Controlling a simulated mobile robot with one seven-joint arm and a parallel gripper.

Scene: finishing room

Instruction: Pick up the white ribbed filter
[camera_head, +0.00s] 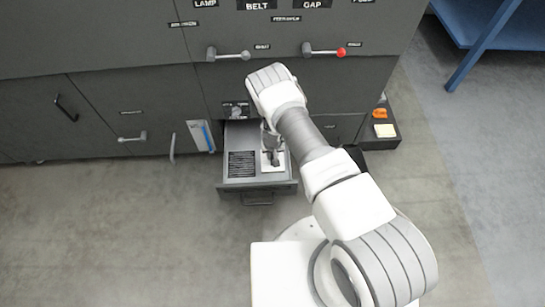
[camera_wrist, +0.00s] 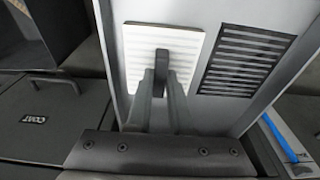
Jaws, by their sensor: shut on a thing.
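The white ribbed filter (camera_wrist: 190,42) lies in the open grey drawer (camera_wrist: 308,52), a pale square plate with ridges and a dark upright tab at its middle. My gripper (camera_wrist: 161,72) is over the filter from the near side, its fingers closed on the dark tab. In the head view the filter (camera_head: 280,158) shows as a white patch in the right half of the drawer (camera_head: 265,184), partly hidden by my gripper (camera_head: 271,154). Whether the filter is clear of the drawer floor, I cannot tell.
A black slotted filter (camera_wrist: 247,62) lies beside the white one, also in the head view (camera_head: 242,164). Dark cabinet fronts with handles surround the drawer. A black tray (camera_head: 386,140) with orange and pale items is at right. A blue table (camera_head: 500,25) stands at upper right.

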